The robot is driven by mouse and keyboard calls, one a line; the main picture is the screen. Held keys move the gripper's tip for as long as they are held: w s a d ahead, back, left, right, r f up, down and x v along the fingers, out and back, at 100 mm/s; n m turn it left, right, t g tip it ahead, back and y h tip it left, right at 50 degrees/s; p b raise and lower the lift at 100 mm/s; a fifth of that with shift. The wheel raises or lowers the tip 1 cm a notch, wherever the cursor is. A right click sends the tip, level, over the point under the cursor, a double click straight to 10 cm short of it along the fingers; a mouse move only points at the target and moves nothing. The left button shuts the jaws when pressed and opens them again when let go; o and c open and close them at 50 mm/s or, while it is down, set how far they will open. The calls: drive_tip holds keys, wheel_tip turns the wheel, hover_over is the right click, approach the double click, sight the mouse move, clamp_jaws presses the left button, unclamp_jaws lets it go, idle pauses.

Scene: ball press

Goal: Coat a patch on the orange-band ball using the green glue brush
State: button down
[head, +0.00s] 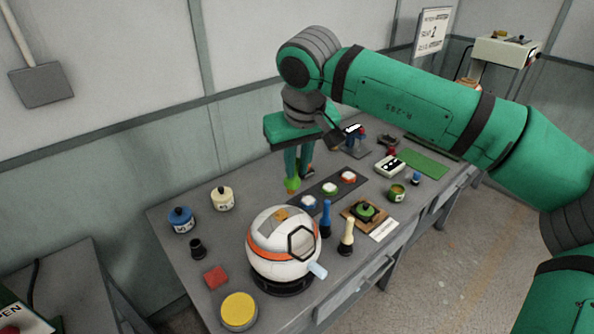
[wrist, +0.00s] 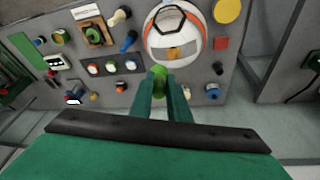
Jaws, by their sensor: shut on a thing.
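The orange-band ball (head: 268,254) is white with an orange stripe and sits in a dark ring stand near the table's front. A tan patch (head: 281,214) shows on its upper side, and a dark hexagonal frame with a pale blue handle stands against its right side. In the wrist view the ball (wrist: 170,24) is at the top middle, patch facing me. My gripper (head: 298,174) is shut on the green glue brush (head: 292,184), pointing down behind the ball, apparently apart from it. The brush's green end (wrist: 158,70) shows between my fingers in the wrist view; its tip is unclear.
A blue brush (head: 325,218) and a cream brush (head: 346,238) stand right of the ball. A strip with three round buttons (head: 330,189) lies behind it. A green pot (head: 396,193) is farther right. Blue pot (head: 181,219), cream pot (head: 222,198), red block (head: 216,278) and yellow-topped tin (head: 239,310) stand left.

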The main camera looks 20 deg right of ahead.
drive_tip(key=shift+r, duration=1.5)
